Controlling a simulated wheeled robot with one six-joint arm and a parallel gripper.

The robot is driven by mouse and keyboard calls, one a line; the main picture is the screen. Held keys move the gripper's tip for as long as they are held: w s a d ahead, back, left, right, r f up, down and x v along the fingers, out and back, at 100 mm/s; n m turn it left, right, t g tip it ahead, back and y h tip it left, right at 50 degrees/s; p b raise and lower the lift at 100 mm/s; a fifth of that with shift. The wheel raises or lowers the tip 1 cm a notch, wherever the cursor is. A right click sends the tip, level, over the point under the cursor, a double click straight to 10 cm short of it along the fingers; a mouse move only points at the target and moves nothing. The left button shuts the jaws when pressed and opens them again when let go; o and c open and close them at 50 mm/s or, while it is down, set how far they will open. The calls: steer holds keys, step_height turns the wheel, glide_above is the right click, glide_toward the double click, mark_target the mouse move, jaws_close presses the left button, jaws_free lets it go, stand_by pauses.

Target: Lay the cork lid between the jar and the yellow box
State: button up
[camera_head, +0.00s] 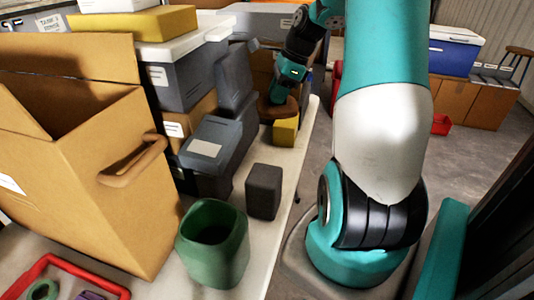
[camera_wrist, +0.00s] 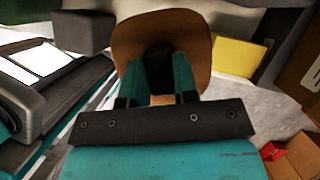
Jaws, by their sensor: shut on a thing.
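My gripper (camera_wrist: 158,85) is shut on the dark knob of the cork lid (camera_wrist: 190,30), a brown disc that fills the upper middle of the wrist view. In the head view the cork lid (camera_head: 270,108) is under my gripper (camera_head: 279,100), just behind the yellow box (camera_head: 285,131). The yellow box (camera_wrist: 240,62) is right of the lid in the wrist view. I cannot tell how high the lid is above the table. A green open container (camera_head: 213,245), which may be the jar, stands at the front of the table in the head view.
A dark grey block (camera_head: 264,192) stands between the green container and the yellow box. A grey bin (camera_head: 215,145) and stacked crates line the left side. A cardboard box (camera_head: 90,165) is at front left. Bare tabletop (camera_head: 278,222) runs along the right edge.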

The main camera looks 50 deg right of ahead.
step_height(320, 180, down, 19)
steer(key=shift+r+b, duration=0.1)
steer(key=shift+b, duration=0.85)
steer(key=o, duration=0.9)
steer(key=v, duration=1.2)
steer(key=shift+p, duration=0.45)
